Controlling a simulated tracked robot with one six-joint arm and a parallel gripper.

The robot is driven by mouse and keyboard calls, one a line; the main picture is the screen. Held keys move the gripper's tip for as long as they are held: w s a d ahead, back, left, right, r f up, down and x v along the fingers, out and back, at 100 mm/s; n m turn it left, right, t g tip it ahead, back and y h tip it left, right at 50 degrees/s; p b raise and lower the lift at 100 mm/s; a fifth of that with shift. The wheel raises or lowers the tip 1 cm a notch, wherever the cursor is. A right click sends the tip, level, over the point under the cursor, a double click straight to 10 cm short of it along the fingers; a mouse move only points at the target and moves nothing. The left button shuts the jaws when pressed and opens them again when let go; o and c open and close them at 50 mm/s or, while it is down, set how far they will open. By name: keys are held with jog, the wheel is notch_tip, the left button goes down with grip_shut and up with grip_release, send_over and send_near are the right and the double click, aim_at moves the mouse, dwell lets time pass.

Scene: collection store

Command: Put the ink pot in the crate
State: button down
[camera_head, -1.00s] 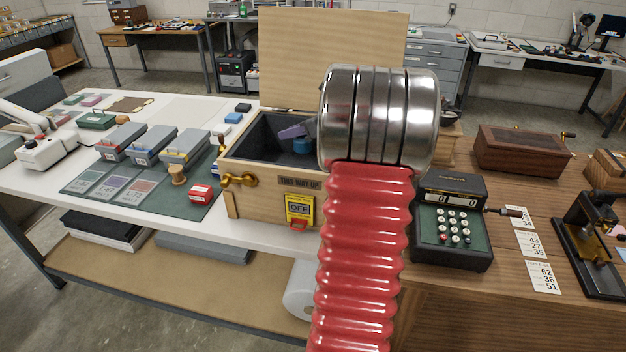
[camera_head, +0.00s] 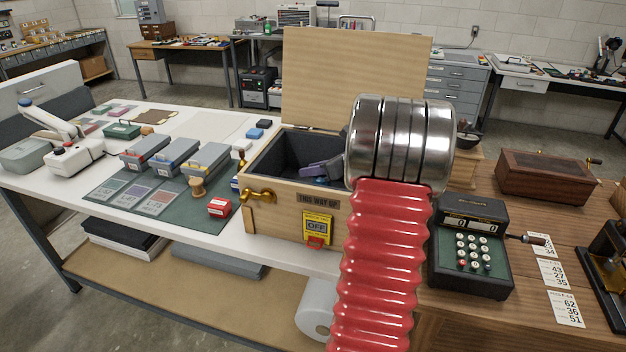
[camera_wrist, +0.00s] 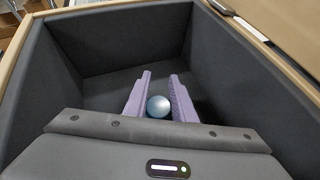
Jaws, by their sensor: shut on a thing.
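The wooden crate (camera_head: 268,212) stands on the white table with its lid (camera_head: 352,80) raised and a dark padded inside. My gripper (camera_head: 320,169) reaches into the crate's mouth, mostly hidden behind my arm. In the wrist view, my gripper (camera_wrist: 160,82) has two purple fingers shut on the ink pot (camera_wrist: 158,106), which shows as a round, shiny pale-blue top between them. The crate's padded walls (camera_wrist: 125,45) surround the fingers. A blue bit of the ink pot (camera_head: 322,181) shows under the fingers near the front rim. Whether it touches the crate floor cannot be told.
An adding machine (camera_head: 470,245) stands to the right.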

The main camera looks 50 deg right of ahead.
jog(key=shift+f, duration=1.65)
jog(key=shift+f, duration=0.15)
jog(key=c, duration=1.5)
grip_release()
jog(key=v, duration=1.2)
jog(key=shift+s, duration=0.1)
